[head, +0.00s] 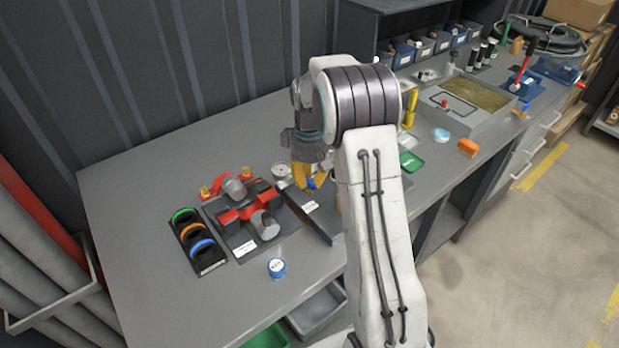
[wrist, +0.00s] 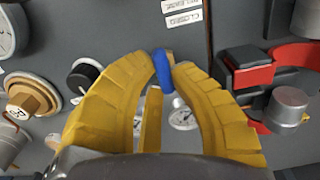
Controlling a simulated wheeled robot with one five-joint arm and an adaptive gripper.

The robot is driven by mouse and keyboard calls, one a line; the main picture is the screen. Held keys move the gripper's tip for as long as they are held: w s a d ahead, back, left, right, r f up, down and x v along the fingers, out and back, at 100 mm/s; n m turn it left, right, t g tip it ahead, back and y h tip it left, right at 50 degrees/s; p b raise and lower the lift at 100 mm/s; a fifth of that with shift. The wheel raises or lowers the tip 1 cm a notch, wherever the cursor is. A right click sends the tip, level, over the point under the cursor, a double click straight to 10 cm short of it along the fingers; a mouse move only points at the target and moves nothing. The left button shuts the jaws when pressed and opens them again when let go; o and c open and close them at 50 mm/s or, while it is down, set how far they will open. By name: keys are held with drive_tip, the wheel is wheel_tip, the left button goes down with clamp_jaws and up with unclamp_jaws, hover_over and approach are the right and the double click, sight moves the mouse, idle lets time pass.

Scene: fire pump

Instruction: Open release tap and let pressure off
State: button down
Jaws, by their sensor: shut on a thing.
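My gripper (wrist: 162,65) has yellow fingers closed on a small blue lever (wrist: 158,80), which looks like the release tap's handle. A white label (wrist: 182,12) beyond the fingertips reads "CLOSED" on its lower line. In the head view my gripper (head: 312,182) is over the bench, at the dark panel beside the red clamp fixture, with a bit of blue (head: 314,179) between its fingers. The tap's body is mostly hidden by the fingers.
The red fixture with grey cylinders (head: 247,207) stands left of my gripper, with a rack of coloured rings (head: 196,240) beside it. A blue-lidded jar (head: 277,268) stands in front. A black knob (wrist: 84,75) and a brass fitting (wrist: 30,95) lie left of the fingers.

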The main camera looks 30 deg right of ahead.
idle(0.3)
drive_tip(key=c, duration=1.1)
unclamp_jaws()
wheel_tip(320, 180, up, 12)
